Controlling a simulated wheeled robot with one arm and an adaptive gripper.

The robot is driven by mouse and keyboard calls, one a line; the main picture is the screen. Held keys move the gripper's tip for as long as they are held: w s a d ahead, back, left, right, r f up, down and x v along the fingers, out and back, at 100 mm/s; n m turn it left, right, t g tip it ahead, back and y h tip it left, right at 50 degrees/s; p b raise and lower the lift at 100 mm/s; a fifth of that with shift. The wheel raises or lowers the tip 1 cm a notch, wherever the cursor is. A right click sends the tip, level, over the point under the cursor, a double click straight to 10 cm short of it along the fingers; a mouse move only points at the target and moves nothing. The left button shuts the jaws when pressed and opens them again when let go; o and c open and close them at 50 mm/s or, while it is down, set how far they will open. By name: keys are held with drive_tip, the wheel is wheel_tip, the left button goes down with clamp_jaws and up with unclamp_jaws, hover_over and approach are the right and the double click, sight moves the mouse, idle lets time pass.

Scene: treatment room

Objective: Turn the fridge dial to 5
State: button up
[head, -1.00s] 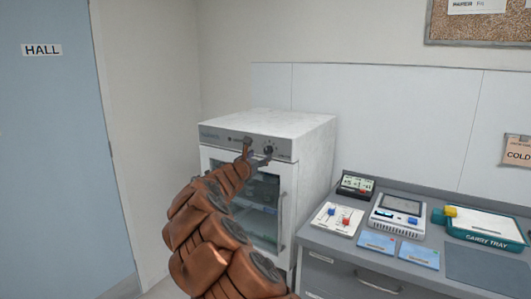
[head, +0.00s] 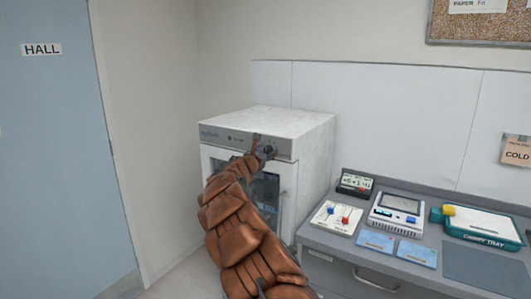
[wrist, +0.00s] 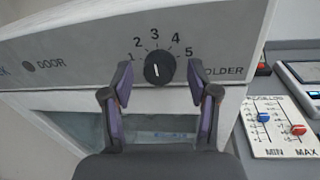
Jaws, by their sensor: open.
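The fridge (head: 290,122) is a small white unit with a grey top panel and a glass door. Its black round dial (wrist: 159,69) has the numbers 1 to 5 in an arc above it, and the dial also shows in the head view (head: 269,149). A short white mark on the dial looks roughly upright; I cannot tell its exact setting. My gripper (wrist: 160,79) is open, with one purple-grey finger on each side of the dial and visible gaps between. In the head view my gripper (head: 260,147) is at the panel, partly covering it.
A grey counter (head: 340,262) to the right holds a slider board (head: 337,216), a white device (head: 397,213), blue cards (head: 376,241) and a teal tray (head: 440,217). A blue door (head: 60,160) marked HALL is at the left.

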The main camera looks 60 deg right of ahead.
drive_tip(key=shift+c, duration=0.5)
clamp_jaws()
drive_tip(key=shift+f+m+b, duration=0.2)
drive_tip(key=shift+m+b, duration=0.1)
drive_tip(key=shift+b, duration=0.65)
drive_tip(key=shift+f+m+b, duration=0.15)
drive_tip(key=shift+m+b, duration=0.35)
drive_tip(key=shift+b, duration=0.7)
drive_tip(key=shift+w+m+g+h+b, duration=0.1)
drive_tip(key=shift+m+g+h+b, duration=0.3)
drive_tip(key=shift+m+b, duration=3.55)
drive_tip(key=shift+m+g+h+b, duration=0.4)
drive_tip(key=shift+m+b, duration=2.15)
drive_tip(key=shift+b, duration=2.7)
drive_tip(key=shift+m, duration=0.3)
